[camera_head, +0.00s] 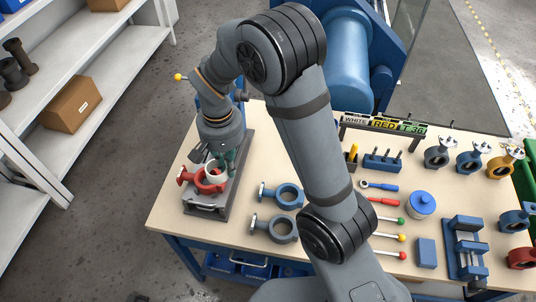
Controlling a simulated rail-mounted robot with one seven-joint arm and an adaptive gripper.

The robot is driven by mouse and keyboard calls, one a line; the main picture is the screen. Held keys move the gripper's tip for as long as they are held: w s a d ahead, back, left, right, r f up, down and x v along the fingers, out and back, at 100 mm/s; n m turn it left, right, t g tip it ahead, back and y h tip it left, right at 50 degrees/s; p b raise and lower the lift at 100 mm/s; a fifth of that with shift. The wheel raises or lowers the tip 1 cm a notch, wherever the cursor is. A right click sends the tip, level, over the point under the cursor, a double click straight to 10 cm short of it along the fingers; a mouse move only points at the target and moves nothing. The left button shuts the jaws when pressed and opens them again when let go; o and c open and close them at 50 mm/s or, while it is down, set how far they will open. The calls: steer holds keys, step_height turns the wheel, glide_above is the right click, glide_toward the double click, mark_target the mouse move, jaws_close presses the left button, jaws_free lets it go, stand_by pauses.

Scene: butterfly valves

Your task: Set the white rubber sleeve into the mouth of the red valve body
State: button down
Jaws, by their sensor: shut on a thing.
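The red valve body (207,186) sits in a dark grey fixture (195,211) at the left end of the workbench. The white rubber sleeve (211,170) shows as a pale ring at the mouth of the red body, right under my gripper. My gripper (222,167) points down from above and is shut on the sleeve. The fingers and wrist hide part of the sleeve. I cannot tell whether the sleeve is inside the mouth or just above it.
Two blue valve bodies (289,196) (283,229) lie right of the fixture. A blue lidded pot (421,204), screwdrivers (383,201) and a blue vise (466,247) are farther right. A sign (384,124) stands at the back.

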steer(key=shift+w+a+f+m+b, duration=0.5)
steer(key=shift+w+a+f, duration=0.55)
steer(key=shift+f, duration=0.9)
steer(key=shift+w+a+f+m+b, duration=0.65)
steer(key=shift+w+f, duration=0.65)
steer(key=shift+f, duration=0.65)
steer(key=shift+w+a+f+m+b, duration=0.35)
steer(key=shift+w+a+f, duration=0.75)
steer(key=shift+f, duration=0.85)
steer(key=shift+w, duration=0.1)
steer(key=shift+f+b, duration=0.2)
steer(key=shift+b, duration=0.65)
steer(key=shift+f+b, duration=0.4)
steer(key=shift+b, duration=0.05)
steer(key=shift+s+d+f, duration=0.15)
steer(key=shift+s+f, duration=0.05)
steer(key=c, duration=1.8)
jaws_free()
steer(key=shift+s+d+f, duration=0.1)
steer(key=shift+s, duration=0.05)
